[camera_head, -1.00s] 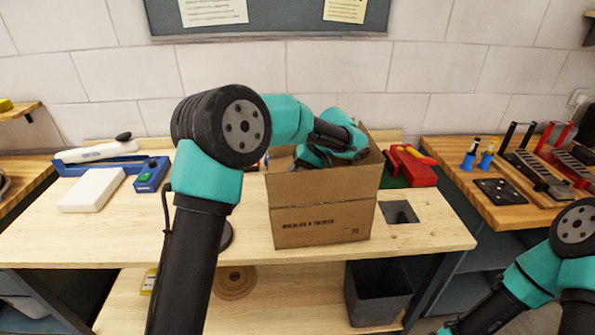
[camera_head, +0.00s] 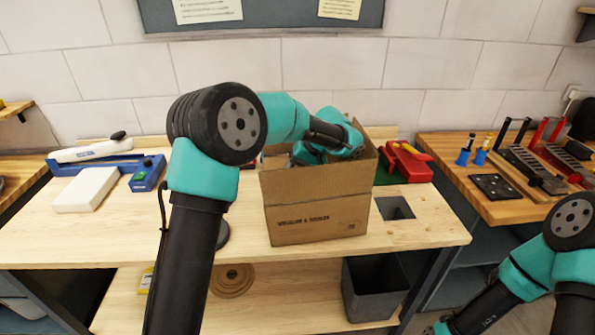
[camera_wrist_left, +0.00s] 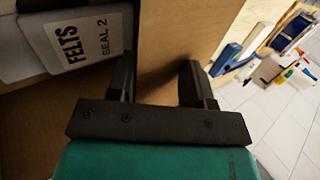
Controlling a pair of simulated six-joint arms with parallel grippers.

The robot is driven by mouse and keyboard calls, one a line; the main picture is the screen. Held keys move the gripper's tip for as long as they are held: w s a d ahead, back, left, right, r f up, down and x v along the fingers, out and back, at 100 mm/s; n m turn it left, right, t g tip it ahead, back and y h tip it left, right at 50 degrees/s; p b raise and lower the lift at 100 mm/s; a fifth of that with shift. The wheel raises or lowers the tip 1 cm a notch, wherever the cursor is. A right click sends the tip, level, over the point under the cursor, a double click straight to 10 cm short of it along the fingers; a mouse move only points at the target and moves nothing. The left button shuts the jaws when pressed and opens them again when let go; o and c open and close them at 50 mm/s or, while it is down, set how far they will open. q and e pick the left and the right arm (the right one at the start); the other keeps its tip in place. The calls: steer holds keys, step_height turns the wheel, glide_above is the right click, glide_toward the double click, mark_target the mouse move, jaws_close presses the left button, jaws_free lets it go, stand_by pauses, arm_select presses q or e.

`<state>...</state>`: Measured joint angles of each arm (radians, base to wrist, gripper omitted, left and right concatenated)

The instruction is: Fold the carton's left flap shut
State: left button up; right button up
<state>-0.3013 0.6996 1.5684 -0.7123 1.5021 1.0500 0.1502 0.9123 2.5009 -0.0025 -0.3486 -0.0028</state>
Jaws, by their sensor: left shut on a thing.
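The brown cardboard carton (camera_head: 318,215) stands upright on the bench, its top open and a front panel raised. My left arm reaches over it from the left, and its wrist and gripper are hidden behind the carton's front in the head view. In the left wrist view, my left gripper (camera_wrist_left: 158,78) has one finger on each side of a cardboard panel (camera_wrist_left: 178,40) and is shut on it. I take this for the left flap, though its side cannot be confirmed. A white pack marked "FELTS SEAL 2" (camera_wrist_left: 85,40) lies beside the fingers.
A white block (camera_head: 86,190) and a blue device (camera_head: 148,174) lie left on the bench (camera_head: 120,240). A red tool (camera_head: 408,163) is right behind the carton, near a square bench opening (camera_head: 394,208). A grey bin (camera_head: 374,290) stands below.

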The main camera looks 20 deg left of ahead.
arm_select(q)
steer(key=shift+r, duration=0.1)
steer(key=v, duration=1.7)
steer(key=shift+d, duration=0.1)
steer(key=shift+c, duration=0.3)
